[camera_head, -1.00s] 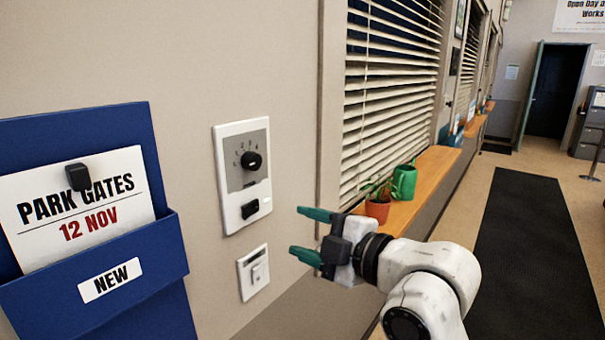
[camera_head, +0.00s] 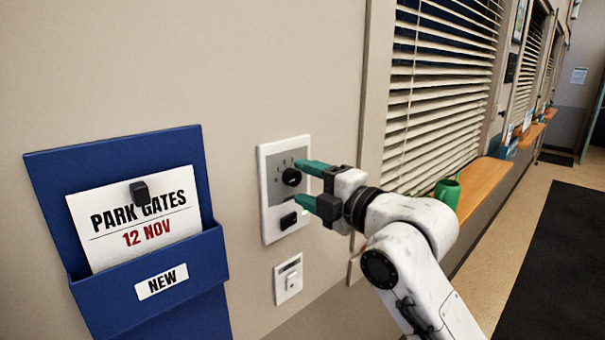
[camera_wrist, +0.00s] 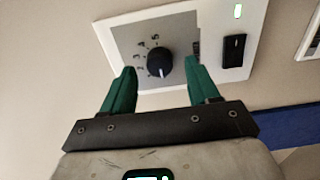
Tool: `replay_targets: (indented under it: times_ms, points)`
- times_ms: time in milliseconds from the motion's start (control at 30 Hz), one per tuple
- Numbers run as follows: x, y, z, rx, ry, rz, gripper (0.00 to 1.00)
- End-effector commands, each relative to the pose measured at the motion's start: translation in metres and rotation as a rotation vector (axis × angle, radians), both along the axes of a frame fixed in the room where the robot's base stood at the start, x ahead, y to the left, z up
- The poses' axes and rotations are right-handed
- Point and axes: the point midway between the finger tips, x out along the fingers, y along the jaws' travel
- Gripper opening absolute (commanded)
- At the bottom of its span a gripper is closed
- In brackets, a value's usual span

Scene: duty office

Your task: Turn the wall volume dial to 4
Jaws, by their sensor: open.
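The volume dial is a round black knob (camera_head: 291,177) on a grey panel in a white wall plate (camera_head: 270,228). In the wrist view the knob (camera_wrist: 159,63) has a white pointer line aimed toward the bottom of the picture, with small marks and numbers around part of it, too blurred to read surely. My gripper (camera_head: 301,183) is open with green fingers, close to the plate. In the wrist view my gripper (camera_wrist: 162,78) has one finger on each side of the knob, with gaps; I cannot tell whether the tips reach around it.
A black rocker switch (camera_head: 288,221) sits below the dial, and a smaller white switch plate (camera_head: 288,279) is lower. A blue wall holder (camera_head: 197,247) with a card hangs left. A window sill (camera_head: 481,186) with a green can is right.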

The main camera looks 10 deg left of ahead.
Motion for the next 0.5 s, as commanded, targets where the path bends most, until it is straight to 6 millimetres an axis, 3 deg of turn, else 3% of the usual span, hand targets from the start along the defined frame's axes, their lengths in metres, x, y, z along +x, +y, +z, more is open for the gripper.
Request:
replay_targets:
  times_ms: [200, 500]
  points:
    - [0.0103, 0.0130, 0.0004, -0.001, 0.001, 0.000, 0.60]
    - [0.0111, 0.0141, -0.0002, 0.000, 0.000, 0.000, 0.60]
